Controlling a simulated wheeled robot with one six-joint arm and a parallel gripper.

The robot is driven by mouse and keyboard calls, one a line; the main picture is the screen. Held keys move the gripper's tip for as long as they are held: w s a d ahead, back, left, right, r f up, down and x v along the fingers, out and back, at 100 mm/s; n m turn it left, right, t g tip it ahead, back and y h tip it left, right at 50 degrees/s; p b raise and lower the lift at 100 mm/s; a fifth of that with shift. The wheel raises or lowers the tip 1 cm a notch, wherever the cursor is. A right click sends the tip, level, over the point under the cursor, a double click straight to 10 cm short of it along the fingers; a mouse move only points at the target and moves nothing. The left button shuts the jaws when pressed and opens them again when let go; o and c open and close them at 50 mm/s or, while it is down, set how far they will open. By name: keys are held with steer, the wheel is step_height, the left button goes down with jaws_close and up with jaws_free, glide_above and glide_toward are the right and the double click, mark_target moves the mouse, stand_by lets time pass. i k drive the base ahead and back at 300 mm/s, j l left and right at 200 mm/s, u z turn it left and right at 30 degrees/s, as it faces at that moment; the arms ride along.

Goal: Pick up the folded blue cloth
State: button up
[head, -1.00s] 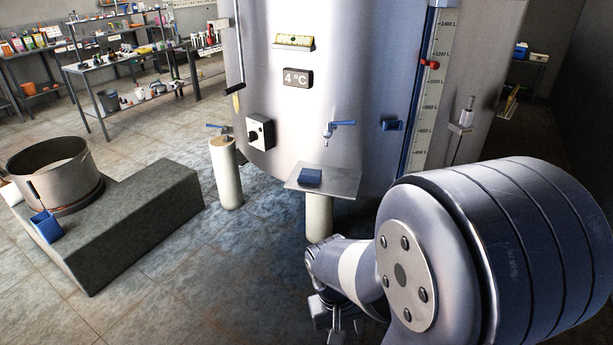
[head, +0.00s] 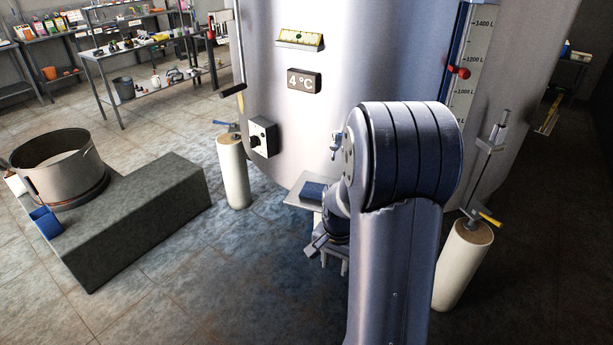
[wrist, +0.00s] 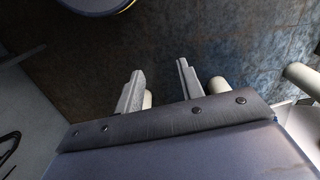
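The folded blue cloth (head: 313,190) lies on a small metal shelf (head: 297,197) at the front of the big steel tank in the head view. My arm hides the right part of the shelf. My gripper (head: 334,264) is just below and to the right of the cloth in the picture, apart from it, partly hidden by my arm. In the wrist view my gripper (wrist: 160,68) has its two fingers spread with nothing between them. The cloth cannot be made out in the wrist view.
The steel tank (head: 375,60) fills the back, with a switch box (head: 263,138) and pale legs (head: 233,172). The floor between block and arm is clear.

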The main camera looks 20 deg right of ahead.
mark_target(312, 190)
steer(key=i+l+u, duration=0.2)
steer(key=i+l, duration=0.4)
steer(key=i+l+u, duration=0.2)
steer(key=i+l, duration=0.4)
steer(key=l, duration=0.15)
